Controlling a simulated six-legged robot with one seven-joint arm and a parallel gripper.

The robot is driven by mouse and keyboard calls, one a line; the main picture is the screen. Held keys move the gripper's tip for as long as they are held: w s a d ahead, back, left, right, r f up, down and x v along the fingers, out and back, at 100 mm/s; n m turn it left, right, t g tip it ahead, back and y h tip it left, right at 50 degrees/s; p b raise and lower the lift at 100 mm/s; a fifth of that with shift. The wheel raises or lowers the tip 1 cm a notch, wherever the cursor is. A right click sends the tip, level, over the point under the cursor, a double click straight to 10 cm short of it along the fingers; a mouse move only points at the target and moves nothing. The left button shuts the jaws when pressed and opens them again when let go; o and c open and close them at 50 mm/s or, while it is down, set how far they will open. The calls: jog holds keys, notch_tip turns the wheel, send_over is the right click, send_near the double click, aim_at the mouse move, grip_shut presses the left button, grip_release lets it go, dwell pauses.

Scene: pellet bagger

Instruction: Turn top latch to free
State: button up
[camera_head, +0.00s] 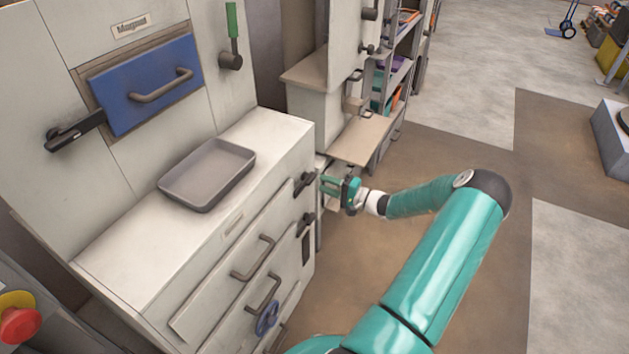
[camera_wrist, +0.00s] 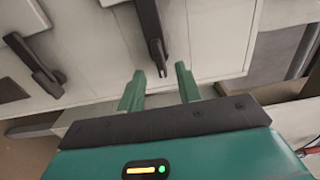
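The top latch (camera_head: 305,182) is a dark lever at the right edge of the machine's front, beside the top drawer. My gripper (camera_head: 326,186) is just to its right in the head view, with green fingers pointing at it. In the wrist view, the gripper (camera_wrist: 159,72) is open and empty. The end of a dark lever (camera_wrist: 150,35), apparently the top latch, shows between the fingertips. I cannot tell whether they touch. A second latch (camera_head: 304,223) sits below the top one; a dark lever (camera_wrist: 35,68) also shows at left in the wrist view.
The drawer front (camera_head: 235,262) has bar handles, with a blue knob (camera_head: 267,318) lower down. A grey tray (camera_head: 207,174) lies on the machine's ledge. A blue panel (camera_head: 150,85) with a handle is above. A shelf (camera_head: 362,138) stands behind the gripper.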

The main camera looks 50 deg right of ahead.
aim_at(308, 178)
jog(key=x, duration=0.4)
jog(key=shift+w+a, duration=0.15)
jog(key=shift+w, duration=0.1)
grip_shut()
